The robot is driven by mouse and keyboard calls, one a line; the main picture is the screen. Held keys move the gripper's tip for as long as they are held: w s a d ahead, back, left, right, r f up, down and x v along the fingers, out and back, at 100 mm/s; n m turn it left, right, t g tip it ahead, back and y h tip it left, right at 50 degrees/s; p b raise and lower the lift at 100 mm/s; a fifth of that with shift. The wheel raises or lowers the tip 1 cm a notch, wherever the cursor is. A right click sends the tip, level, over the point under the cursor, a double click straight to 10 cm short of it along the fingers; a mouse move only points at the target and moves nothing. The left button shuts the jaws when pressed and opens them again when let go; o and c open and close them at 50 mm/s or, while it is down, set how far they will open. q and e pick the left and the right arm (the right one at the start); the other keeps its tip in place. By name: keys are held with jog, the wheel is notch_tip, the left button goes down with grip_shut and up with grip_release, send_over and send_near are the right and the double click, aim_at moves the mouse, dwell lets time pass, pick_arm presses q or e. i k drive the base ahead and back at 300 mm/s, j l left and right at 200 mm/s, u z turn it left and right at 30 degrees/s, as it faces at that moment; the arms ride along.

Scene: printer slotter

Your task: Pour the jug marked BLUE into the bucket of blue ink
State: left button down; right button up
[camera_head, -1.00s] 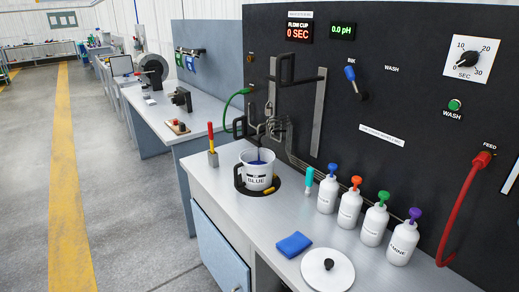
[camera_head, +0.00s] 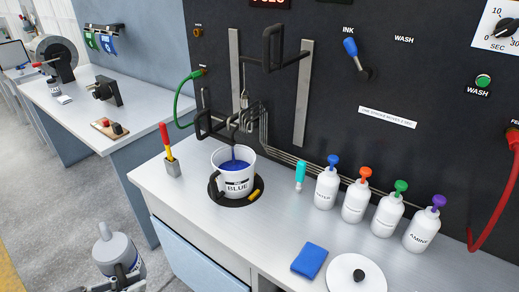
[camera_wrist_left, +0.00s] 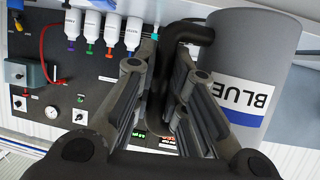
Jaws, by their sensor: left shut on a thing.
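The jug marked BLUE is grey and stands at the lower left of the head view (camera_head: 118,250). In the left wrist view its grey body (camera_wrist_left: 245,50) fills the right side, with the BLUE label upside down in that picture. My left gripper (camera_wrist_left: 165,85) is shut on the jug's black handle (camera_wrist_left: 185,32); the jug looks roughly upright, left of the counter. My right gripper is in neither view.
A black bracket (camera_head: 225,125) and metal pipes hang over the bucket. A red-handled tool in a holder (camera_head: 172,166) stands left of it. Several white bottles, a blue sponge (camera_head: 309,260) and a white lid (camera_head: 357,275) lie to the right. The counter's front left is clear.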

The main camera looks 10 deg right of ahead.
aim_at(236, 181)
jog(key=i+j+z, duration=0.3)
jog(key=j+z, duration=0.15)
jog(key=i+j+z, duration=0.2)
jog(key=j, duration=0.25)
jog(key=j+z, duration=0.25)
jog(key=l, duration=0.25)
jog(key=i+l, duration=0.15)
jog(key=l, duration=0.1)
